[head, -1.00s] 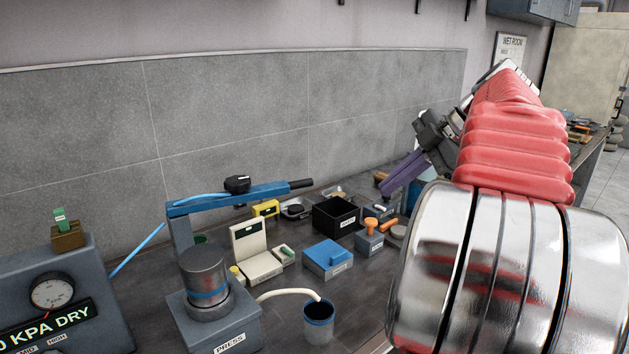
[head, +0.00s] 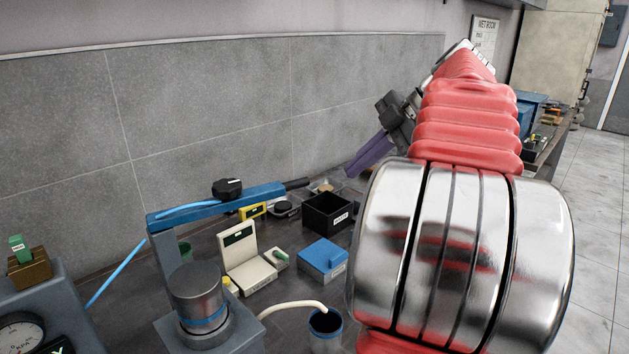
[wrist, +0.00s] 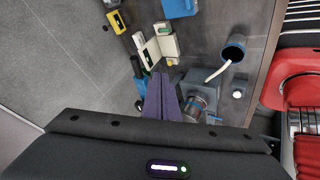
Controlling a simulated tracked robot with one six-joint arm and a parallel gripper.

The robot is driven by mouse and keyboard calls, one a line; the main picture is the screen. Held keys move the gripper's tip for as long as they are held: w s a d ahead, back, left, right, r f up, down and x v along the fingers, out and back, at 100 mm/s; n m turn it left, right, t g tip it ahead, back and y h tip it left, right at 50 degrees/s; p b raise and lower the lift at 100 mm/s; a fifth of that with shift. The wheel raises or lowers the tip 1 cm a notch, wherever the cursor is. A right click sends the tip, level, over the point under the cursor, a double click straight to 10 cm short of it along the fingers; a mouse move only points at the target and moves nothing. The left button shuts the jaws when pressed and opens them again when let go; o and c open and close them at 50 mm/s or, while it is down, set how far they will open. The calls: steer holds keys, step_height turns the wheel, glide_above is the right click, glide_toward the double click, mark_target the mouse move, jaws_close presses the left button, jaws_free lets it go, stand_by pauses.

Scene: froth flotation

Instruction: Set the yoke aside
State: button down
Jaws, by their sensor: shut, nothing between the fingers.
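Part of the bar is hidden behind the fingers there.
A black bin (head: 328,213), a blue box (head: 322,258), a cream instrument (head: 243,262) and a yellow meter (head: 253,210) stand on the bench. A cup (head: 325,328) with a pale hose is right of the press. A gauge box (head: 25,325) is at left. The wall (head: 200,110) rises behind.

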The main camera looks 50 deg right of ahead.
steer(key=w+a+f, duration=0.1)
steer(key=w+f, duration=0.6)
steer(key=w, duration=0.2)
steer(key=shift+w+a, duration=0.25)
steer(key=shift+w, duration=0.1)
stand_by(0.4)
